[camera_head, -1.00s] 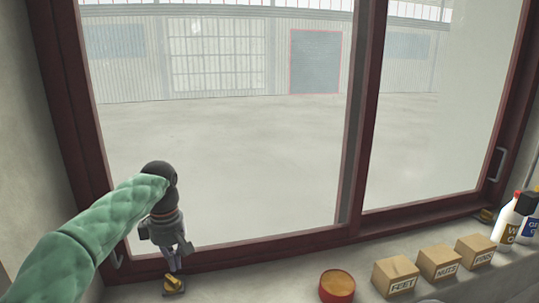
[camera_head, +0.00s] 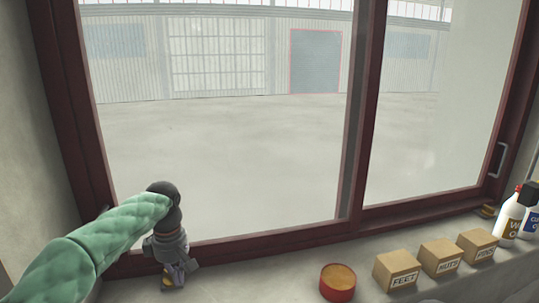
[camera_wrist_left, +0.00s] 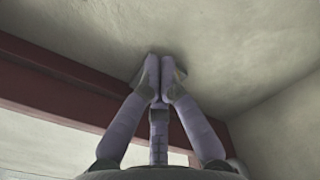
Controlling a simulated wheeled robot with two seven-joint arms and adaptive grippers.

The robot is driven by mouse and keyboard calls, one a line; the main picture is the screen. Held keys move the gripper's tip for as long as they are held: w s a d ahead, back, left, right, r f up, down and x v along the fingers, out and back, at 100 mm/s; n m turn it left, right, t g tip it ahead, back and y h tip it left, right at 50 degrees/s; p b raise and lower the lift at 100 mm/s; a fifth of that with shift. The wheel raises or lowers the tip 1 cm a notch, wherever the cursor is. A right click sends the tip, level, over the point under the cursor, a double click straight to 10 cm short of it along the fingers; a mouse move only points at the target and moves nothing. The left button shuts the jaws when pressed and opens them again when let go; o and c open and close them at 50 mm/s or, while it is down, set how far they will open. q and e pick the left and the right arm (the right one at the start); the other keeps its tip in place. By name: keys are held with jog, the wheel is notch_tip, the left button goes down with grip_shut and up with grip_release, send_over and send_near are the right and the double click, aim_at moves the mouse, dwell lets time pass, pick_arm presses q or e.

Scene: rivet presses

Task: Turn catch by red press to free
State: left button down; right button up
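A small yellow catch (camera_head: 167,284) sits at the foot of the dark red window frame, at the lower left of the head view, mostly hidden by my left gripper. My left gripper (camera_head: 176,280) points down at it. In the left wrist view the purple fingers (camera_wrist_left: 159,82) come together at their tips, close to a pale surface. I cannot make out the catch there or tell whether any of it is between the fingers. No red press is recognisable. My right gripper is not in view.
The sill holds a red round tin (camera_head: 338,283), boxes marked FEET (camera_head: 397,270), NUTS (camera_head: 440,258) and a third box (camera_head: 477,245), and white bottles (camera_head: 508,217) at the right. The window glass (camera_head: 230,150) rises behind. The sill between gripper and tin is clear.

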pick_arm(q)
jog(key=shift+w+r, duration=0.1)
jog(key=shift+r, duration=0.05)
dwell(0.8)
jog(key=shift+w+d+p, duration=0.2)
jog(key=shift+w+p, duration=0.3)
jog(key=shift+p, duration=0.55)
jog(key=shift+w+d, duration=0.1)
jog(key=shift+w, duration=0.3)
jog(key=shift+d, duration=0.3)
